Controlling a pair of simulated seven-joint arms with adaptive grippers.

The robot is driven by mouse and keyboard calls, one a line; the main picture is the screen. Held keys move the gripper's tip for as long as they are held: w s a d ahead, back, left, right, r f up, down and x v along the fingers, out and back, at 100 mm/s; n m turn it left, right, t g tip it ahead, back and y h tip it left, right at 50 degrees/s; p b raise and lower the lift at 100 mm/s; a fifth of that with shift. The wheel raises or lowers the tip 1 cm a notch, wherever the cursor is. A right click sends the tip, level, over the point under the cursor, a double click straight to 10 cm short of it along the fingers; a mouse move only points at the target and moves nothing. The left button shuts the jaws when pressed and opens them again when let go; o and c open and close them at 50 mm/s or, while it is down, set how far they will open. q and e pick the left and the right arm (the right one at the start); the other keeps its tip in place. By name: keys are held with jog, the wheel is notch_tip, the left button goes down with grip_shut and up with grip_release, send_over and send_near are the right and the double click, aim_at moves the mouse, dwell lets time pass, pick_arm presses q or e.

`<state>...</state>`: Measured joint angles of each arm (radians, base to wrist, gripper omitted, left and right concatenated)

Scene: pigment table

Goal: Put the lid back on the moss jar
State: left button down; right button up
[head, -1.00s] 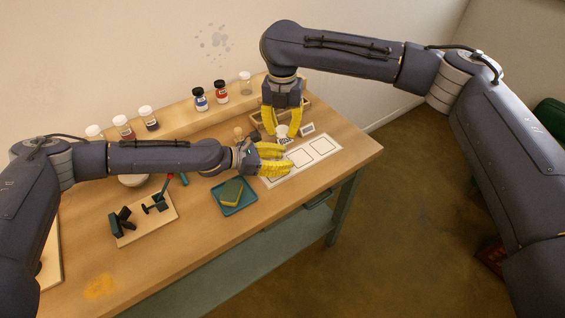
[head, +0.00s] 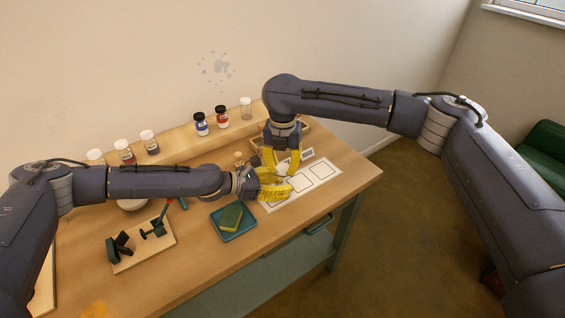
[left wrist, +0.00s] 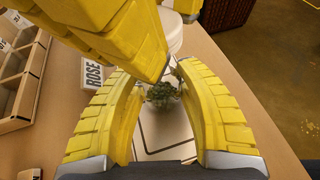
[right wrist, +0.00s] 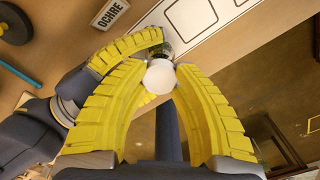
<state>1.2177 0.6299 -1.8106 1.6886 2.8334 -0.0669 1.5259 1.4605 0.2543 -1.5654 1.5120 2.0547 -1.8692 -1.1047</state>
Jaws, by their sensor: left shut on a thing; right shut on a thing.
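The moss jar (left wrist: 163,94), clear glass with green moss inside, is between the yellow fingers of my left gripper (left wrist: 160,100), which is shut on it. My right gripper (right wrist: 160,68) is shut on a round white lid (right wrist: 159,77). I cannot tell whether lid and jar touch. In the head view the left gripper (head: 274,185) is just below the right (head: 283,163); fingers hide both objects.
A white sheet with outlined squares (head: 320,172) lies under and beside the grippers. A teal tray (head: 248,232) with a sponge (head: 231,217) is in front. A board with dark tools (head: 165,242) lies left. Capped jars (head: 201,124) line the back shelf. A wooden divided box (left wrist: 25,80) is close by.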

jog(key=shift+f, duration=0.1)
dwell(0.5)
jog(key=shift+f, duration=0.8)
jog(key=shift+f, duration=0.55)
dwell(0.3)
